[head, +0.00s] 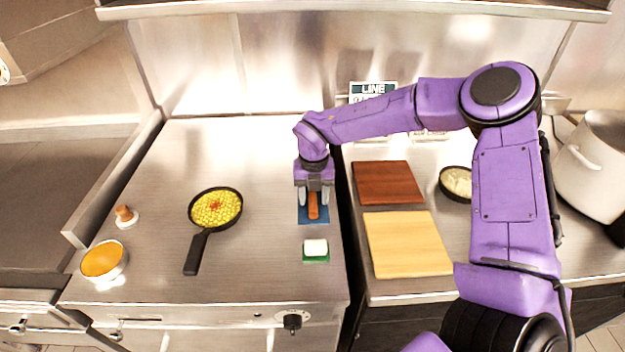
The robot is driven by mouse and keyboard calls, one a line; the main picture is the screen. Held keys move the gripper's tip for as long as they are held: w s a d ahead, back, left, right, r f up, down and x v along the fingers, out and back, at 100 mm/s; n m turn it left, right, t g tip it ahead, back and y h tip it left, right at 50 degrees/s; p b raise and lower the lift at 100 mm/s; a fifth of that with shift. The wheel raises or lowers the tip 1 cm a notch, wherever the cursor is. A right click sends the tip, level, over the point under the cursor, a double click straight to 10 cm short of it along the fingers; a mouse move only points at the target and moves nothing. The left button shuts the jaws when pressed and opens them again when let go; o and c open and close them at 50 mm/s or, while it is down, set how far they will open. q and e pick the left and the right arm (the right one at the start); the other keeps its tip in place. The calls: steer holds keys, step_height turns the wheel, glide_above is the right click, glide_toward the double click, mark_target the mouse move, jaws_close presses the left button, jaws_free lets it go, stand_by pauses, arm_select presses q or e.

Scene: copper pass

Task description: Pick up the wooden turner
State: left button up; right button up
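The wooden turner (313,208) shows as a short orange-brown wooden piece over a blue mat (305,220) on the steel counter. Its upper part is hidden under my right gripper. My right gripper (314,198) points down from above, with one pale finger on each side of the wood. The fingers stand apart, with gaps visible between them and the wood. I cannot tell the exact height of the fingertips. My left gripper is not in view.
A black pan (216,208) of yellow food stands left. A green-and-white block (316,250) lies just in front of the mat. A dark red board (388,182) and a light board (405,243) lie right, beyond the counter gap. Bare steel lies between pan and mat.

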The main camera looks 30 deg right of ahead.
steer(key=shift+w, duration=0.1)
jaws_close()
